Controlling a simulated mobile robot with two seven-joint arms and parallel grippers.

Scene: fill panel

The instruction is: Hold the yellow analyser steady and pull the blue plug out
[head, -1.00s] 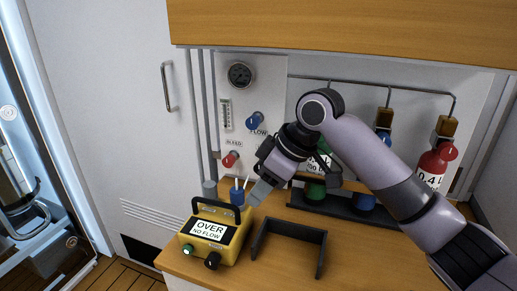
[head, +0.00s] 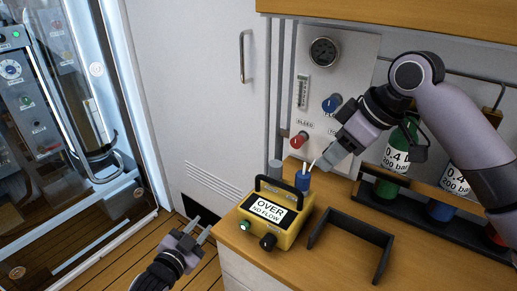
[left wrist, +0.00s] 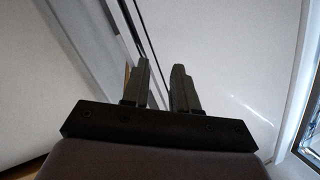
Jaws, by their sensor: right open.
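The yellow analyser (head: 298,225) sits on the wooden worktop. It has a black carry handle, a label reading OVER NO FLOW, a green button and a black knob. My right gripper (head: 323,163) is open, just right of and above the plug, and appears empty. My left gripper (head: 201,228) is open and empty, low in front of the cabinet, left of the analyser and apart from it. Its parted fingers show in the left wrist view (left wrist: 159,88).
A black bracket (head: 352,222) stands on the worktop right of the analyser. A grey cylinder (head: 275,172) is behind it. Bottles (head: 393,168) stand in a dark rack at the back right. A wall panel (head: 345,50) carries a gauge and knobs. A glass door (head: 85,130) is at left.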

